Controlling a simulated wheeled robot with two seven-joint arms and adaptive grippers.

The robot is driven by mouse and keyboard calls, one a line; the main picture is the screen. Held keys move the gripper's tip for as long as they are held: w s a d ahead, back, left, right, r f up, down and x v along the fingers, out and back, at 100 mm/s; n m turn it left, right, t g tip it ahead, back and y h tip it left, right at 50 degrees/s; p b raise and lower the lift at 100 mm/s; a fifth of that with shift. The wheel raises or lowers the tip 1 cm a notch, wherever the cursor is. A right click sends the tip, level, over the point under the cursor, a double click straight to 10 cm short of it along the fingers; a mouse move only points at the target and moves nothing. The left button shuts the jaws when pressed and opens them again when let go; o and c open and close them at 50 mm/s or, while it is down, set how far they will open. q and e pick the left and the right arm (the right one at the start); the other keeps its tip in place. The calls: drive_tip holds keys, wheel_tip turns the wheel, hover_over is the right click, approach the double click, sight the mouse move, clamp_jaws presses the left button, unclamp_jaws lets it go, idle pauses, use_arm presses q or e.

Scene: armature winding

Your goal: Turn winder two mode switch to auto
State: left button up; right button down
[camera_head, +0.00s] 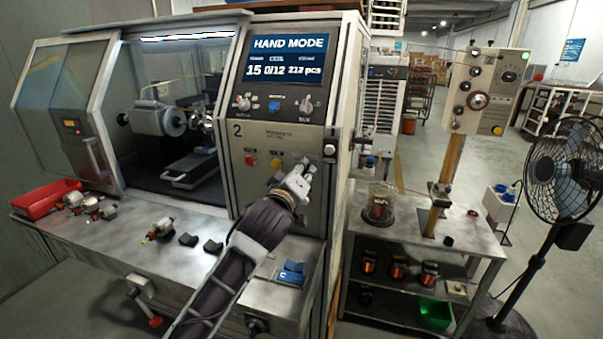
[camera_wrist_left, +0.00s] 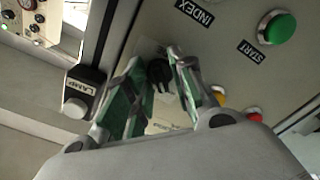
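The winder two machine (camera_head: 285,155), marked 2, has a control panel whose screen (camera_head: 288,60) reads HAND MODE. My left gripper (camera_head: 299,171) is at the lower right of this panel and covers part of it. In the left wrist view, the gripper (camera_wrist_left: 158,58) has its fingers apart, one on either side of a black rotary switch (camera_wrist_left: 159,74). My right gripper is not in view.
The wrist view shows a green START button (camera_wrist_left: 278,28), an INDEX label (camera_wrist_left: 194,12) and a LAMP switch box (camera_wrist_left: 83,92) close by. Red (camera_head: 250,160) and yellow (camera_head: 276,163) buttons sit left of the gripper. A blue object (camera_head: 291,272) lies on the ledge below.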

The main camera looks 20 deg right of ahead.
use_arm(q)
drive_tip(key=shift+m+p, duration=5.25)
drive_tip(key=shift+m, duration=3.85)
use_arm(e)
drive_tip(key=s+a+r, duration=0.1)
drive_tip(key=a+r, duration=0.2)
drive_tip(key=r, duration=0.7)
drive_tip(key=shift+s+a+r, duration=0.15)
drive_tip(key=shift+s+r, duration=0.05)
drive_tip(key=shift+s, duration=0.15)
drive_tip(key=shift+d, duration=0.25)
